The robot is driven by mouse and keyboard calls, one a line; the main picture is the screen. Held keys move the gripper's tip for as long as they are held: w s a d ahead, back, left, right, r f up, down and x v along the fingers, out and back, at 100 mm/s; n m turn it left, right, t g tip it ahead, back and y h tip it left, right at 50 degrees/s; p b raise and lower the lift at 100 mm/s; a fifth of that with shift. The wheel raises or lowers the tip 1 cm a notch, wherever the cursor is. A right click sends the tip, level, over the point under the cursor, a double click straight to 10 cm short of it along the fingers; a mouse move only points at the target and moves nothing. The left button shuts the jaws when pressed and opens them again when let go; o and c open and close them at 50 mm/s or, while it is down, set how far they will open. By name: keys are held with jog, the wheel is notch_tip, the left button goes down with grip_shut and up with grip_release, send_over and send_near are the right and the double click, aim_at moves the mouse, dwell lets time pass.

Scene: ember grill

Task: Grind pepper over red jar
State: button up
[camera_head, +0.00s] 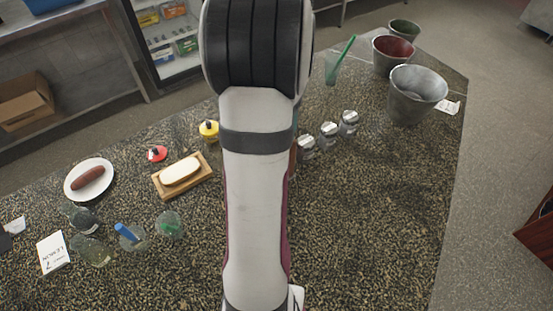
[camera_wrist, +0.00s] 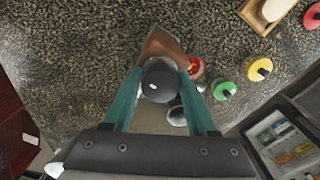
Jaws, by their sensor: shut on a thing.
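In the wrist view my gripper (camera_wrist: 160,82) is shut on a pepper mill, with one teal finger on each side of its round black top (camera_wrist: 160,84). The mill's brown body (camera_wrist: 162,45) shows beyond the top; how far it tilts I cannot tell. A small red jar (camera_wrist: 195,66) stands just right of the mill, partly covered by the right finger. Another red container (camera_wrist: 313,16) with a dark cap is at the right edge; it also shows in the head view (camera_head: 157,154). In the head view my arm hides the gripper and mill.
A green jar (camera_wrist: 223,91) and a yellow jar (camera_wrist: 260,68) stand right of the gripper. A bun (camera_head: 181,171) lies on a wooden board (camera_head: 157,185). Several metal-topped shakers (camera_head: 329,132) and buckets (camera_head: 416,92) stand right of my arm. The counter's front right is clear.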

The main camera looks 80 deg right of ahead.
jog(key=m, duration=1.3)
jog(key=shift+m, duration=0.4)
jog(key=m, duration=0.2)
jog(key=shift+m, duration=0.4)
jog(key=o, duration=0.8)
jog(key=shift+c, duration=0.2)
